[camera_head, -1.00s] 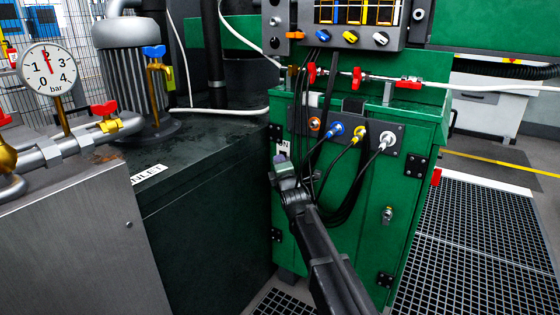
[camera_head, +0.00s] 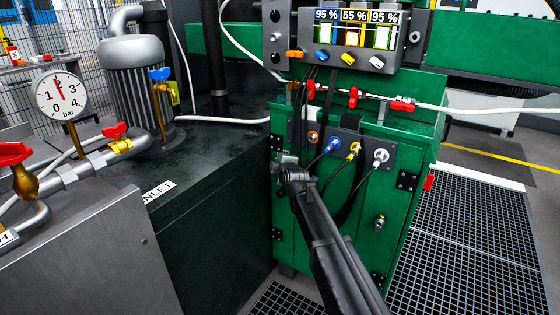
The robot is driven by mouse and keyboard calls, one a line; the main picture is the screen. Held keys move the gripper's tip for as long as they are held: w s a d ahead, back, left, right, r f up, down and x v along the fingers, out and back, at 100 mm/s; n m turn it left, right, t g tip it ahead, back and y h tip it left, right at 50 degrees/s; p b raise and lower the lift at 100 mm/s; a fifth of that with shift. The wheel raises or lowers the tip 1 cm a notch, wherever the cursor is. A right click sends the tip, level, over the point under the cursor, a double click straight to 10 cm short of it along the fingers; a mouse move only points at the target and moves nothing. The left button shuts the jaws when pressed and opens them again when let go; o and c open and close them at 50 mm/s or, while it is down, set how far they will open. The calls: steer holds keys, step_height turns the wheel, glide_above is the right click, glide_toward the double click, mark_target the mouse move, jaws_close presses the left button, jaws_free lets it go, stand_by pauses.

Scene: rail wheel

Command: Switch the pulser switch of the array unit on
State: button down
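The array unit is a green cabinet (camera_head: 340,210) with a grey display panel (camera_head: 330,20) on top. Its display is lit, with bars and the readings 95 %, 55 % and 95 %. Orange (camera_head: 294,54), blue (camera_head: 321,55), yellow (camera_head: 347,58) and grey (camera_head: 377,62) knobs sit below the display. I cannot tell which control is the pulser switch. My gripper (camera_head: 285,163) is at the cabinet's upper left front edge, left of the cable sockets. Its fingers are small and partly hidden by my arm, so their opening is unclear. It covers the cabinet face behind it.
Cables hang from blue, yellow and white plugs (camera_head: 380,156) beside my gripper. Red-handled valves (camera_head: 353,97) line a pipe above. A dark tank (camera_head: 210,190), a pressure gauge (camera_head: 61,94) and more valves stand left. Grating floor (camera_head: 475,235) lies open at right.

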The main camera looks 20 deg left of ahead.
stand_by(0.3)
steer(key=c, duration=1.2)
jaws_free()
steer(key=shift+c, duration=0.2)
steer(key=p+v, duration=0.3)
steer(key=v, duration=0.7)
steer(key=shift+s+d+r, duration=0.2)
steer(key=shift+s, duration=0.05)
